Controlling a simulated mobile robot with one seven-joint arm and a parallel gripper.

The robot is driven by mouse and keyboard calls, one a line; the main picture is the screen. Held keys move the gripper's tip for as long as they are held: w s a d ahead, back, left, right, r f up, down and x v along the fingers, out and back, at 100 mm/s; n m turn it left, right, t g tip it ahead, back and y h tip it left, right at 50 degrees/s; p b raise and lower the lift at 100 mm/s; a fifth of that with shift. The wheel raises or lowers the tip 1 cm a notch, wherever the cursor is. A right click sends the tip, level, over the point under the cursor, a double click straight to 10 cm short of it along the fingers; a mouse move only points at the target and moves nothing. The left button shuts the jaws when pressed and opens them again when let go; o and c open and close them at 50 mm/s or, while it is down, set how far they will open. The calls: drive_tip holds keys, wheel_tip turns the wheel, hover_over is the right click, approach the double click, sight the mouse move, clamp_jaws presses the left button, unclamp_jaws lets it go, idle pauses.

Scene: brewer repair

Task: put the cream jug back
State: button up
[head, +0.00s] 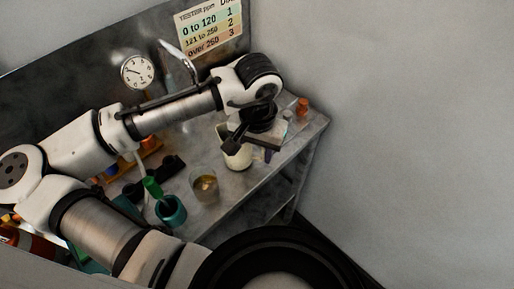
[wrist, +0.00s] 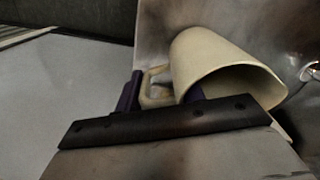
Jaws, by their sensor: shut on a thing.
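The cream jug (head: 238,158) is below my gripper (head: 252,145), over the right part of the grey bench in the head view. In the wrist view the jug (wrist: 222,68) lies across the top right, its open mouth toward the lower right. Its loop handle (wrist: 153,88) is between the purple fingers of my gripper (wrist: 163,92), which is shut on it. My wrist hides part of the jug in the head view. I cannot tell whether the jug's base touches the bench.
A glass with amber liquid (head: 205,188) and a teal cup (head: 171,212) stand on the bench (head: 236,193) left of the jug. A small orange item (head: 302,106) is near the far right corner. A round dial (head: 137,71) and a chart (head: 209,25) are on the back panel.

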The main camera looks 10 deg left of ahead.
drive_tip(key=shift+f, duration=0.2)
drive_tip(key=o, duration=1.3)
drive_tip(key=shift+r, duration=0.1)
wheel_tip(320, 180, up, 12)
drive_tip(key=shift+r, duration=0.15)
